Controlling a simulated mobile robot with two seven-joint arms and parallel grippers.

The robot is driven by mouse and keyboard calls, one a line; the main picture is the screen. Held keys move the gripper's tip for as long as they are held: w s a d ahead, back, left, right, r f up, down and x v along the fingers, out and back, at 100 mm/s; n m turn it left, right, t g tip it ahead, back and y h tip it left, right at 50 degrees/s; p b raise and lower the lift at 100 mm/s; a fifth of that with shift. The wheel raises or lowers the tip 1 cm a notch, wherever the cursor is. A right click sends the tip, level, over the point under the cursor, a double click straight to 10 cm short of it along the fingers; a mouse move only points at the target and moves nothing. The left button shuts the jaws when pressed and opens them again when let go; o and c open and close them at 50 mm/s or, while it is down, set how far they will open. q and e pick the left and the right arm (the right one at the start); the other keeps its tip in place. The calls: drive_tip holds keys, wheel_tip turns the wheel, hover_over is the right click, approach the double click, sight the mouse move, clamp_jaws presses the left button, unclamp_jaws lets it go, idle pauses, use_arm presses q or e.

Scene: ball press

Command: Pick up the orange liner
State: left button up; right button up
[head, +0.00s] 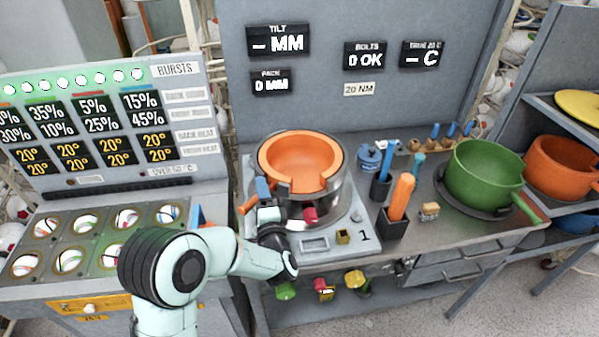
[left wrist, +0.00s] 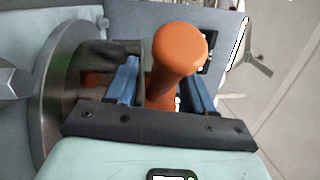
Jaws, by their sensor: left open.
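The orange liner (head: 300,150) is a bowl seated in a round metal holder (head: 325,207) on the bench. Its orange handle (head: 247,205) sticks out to the front left, beside my left gripper (head: 262,195). In the left wrist view the rounded end of the handle (left wrist: 178,48) stands between the blue fingers of my left gripper (left wrist: 162,88). The fingers are open, one on each side, with a visible gap to the handle on at least the right side. My right gripper is not in view.
A green pot (head: 484,178) stands to the right, and another orange pot (head: 562,168) is on a shelf. A panel with several ball sockets (head: 108,262) lies left.

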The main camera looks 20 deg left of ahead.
use_arm(q)
drive_tip(key=shift+s, duration=0.1)
drive_tip(key=shift+c, duration=0.7)
clamp_jaws()
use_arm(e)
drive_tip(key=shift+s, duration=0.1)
use_arm(q)
drive_tip(key=shift+r, duration=0.1)
wheel_tip(320, 180, up, 20)
drive_tip(key=p, duration=0.3)
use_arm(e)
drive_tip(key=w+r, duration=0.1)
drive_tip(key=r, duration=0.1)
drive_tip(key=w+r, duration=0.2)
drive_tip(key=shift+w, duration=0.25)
